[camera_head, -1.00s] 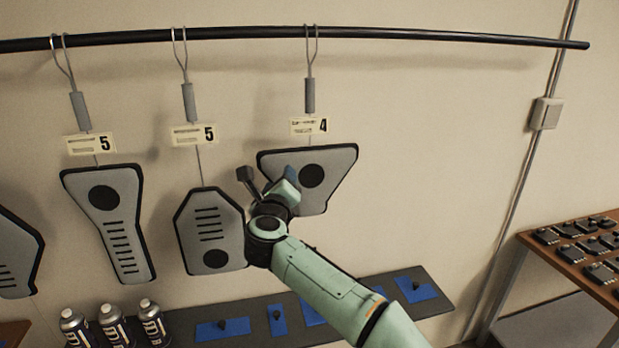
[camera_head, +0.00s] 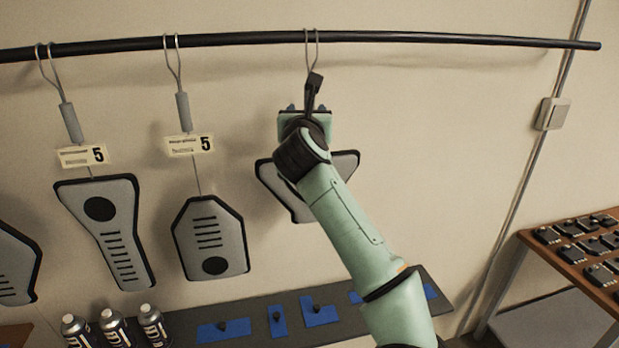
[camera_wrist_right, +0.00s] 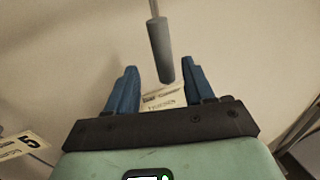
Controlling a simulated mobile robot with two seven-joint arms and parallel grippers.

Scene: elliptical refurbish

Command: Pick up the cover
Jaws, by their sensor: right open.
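Several grey covers with black rims hang from wire hooks. The right one (camera_head: 345,165) is partly hidden behind my right arm. A narrow cover (camera_head: 118,245) and a six-sided cover (camera_head: 212,238) hang to its left, each with a tag marked 5. My right gripper (camera_head: 307,106) is open and empty, up at the right cover's hanger. In the right wrist view, a grey cylindrical grip (camera_wrist_right: 160,50) on that hanger lies between the two blue fingers, above a pale tag (camera_wrist_right: 163,99). I cannot tell whether they touch. My left gripper is not in view.
A black rail (camera_head: 230,40) runs along the wall above. Below are spray cans (camera_head: 113,328) and a dark shelf (camera_head: 255,311) with blue pads. A brown table (camera_head: 560,240) with dark parts stands at the right.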

